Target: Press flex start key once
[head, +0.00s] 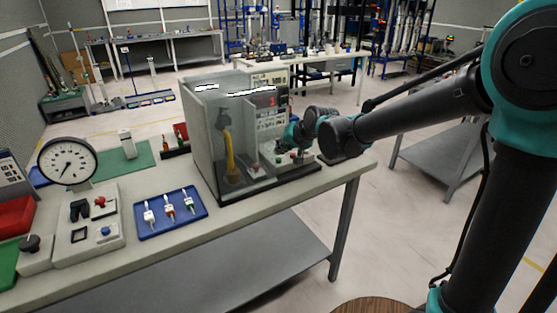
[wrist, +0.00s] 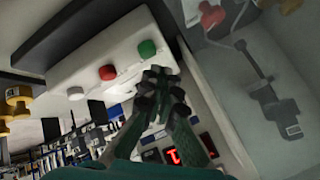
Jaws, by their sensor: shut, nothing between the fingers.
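The flex tester is a clear-walled box (head: 202,130) with a control panel at its right on the bench. A yellow bent part (head: 230,155) stands inside the box. In the wrist view, the white key ledge carries a green key (wrist: 147,48), a red key (wrist: 107,72) and a pale key (wrist: 75,93). Key labels are not readable, so I cannot tell which is flex start. My gripper (wrist: 160,80) is shut and empty, its tips just beside the green key in the picture; I cannot tell whether they touch the panel. In the head view my gripper (head: 289,138) is in front of the panel.
A red-digit display (wrist: 173,156) is beside my fingers; it also shows in the head view (head: 267,98). The box wall is close to my gripper. A dial gauge (head: 67,161), a switch block (head: 90,235) and a blue tray (head: 160,229) stand further left.

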